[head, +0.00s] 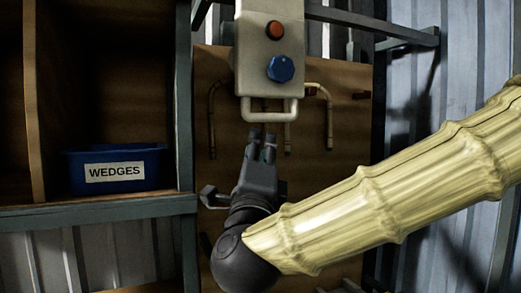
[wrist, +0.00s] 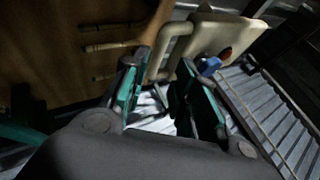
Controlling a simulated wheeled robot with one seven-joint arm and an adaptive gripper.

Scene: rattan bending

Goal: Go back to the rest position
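My gripper (head: 262,135) is in the middle of the head view and points up, just below the pale handle bar (head: 268,118) of a cream control box (head: 271,45). In the wrist view, the two green-and-dark fingers of my gripper (wrist: 162,66) stand apart with an empty gap between them. The handle bar (wrist: 177,44) shows beyond the fingertips there, with the box (wrist: 215,35) behind it. Whether a finger touches the bar, I cannot tell.
The box carries a red button (head: 275,30) and a blue knob (head: 280,68). Bent rattan pieces (head: 328,110) hang on a brown board (head: 345,140) behind. A blue bin (head: 118,183) marked WEDGES stands on a shelf (head: 90,212) at the left.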

